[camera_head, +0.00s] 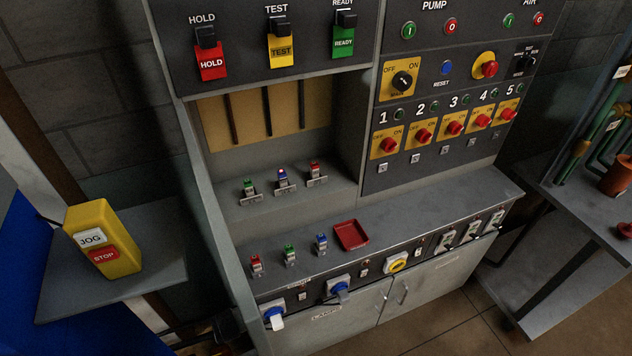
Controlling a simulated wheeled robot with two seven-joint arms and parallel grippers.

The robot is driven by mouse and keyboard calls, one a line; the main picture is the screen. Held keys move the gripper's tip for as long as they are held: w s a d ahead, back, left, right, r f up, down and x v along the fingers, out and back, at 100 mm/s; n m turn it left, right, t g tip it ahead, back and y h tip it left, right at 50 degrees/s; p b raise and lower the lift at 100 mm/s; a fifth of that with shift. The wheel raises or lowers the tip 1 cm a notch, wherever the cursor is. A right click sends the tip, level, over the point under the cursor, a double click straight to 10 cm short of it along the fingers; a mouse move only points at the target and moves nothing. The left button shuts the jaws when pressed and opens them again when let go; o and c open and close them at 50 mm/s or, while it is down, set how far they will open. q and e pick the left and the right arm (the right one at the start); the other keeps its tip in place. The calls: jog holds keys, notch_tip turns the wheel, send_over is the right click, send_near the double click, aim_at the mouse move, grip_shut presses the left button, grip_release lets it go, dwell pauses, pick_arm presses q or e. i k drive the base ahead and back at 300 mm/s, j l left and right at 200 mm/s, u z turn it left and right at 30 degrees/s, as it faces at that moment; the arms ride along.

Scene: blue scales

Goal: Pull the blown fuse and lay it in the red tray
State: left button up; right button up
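The red tray (351,235) is a small, square, shallow tray on the grey desk ledge of the console, and it looks empty. To its left on the ledge stand three small upright pieces with red (256,264), green (290,255) and blue (321,243) tops. Three similar pieces with green (249,188), blue (282,180) and red (316,173) tops stand on the recessed shelf above. Pale framed modules (446,238) sit at the right of the front strip. I cannot tell which thing is the blown fuse. Neither gripper can be made out.
The control panel (440,130) rises behind the ledge, with several red knobs. Rotary switches with blue parts (339,288) project from the front strip. A yellow JOG/STOP box (104,240) stands on a side shelf at left. A grey bench (585,225) with pipes is at right.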

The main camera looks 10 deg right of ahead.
aim_at(282, 175)
jog(key=i+l+u, duration=0.1)
jog(key=l, duration=0.3)
jog(key=i+l+u, duration=0.15)
jog(key=l, duration=0.25)
jog(key=i+l+u, duration=0.1)
jog(key=l, duration=0.3)
jog(key=i+l+u, duration=0.1)
jog(key=l, duration=0.3)
jog(key=i+l+u, duration=0.1)
jog(key=l, duration=0.35)
jog(key=i, duration=0.05)
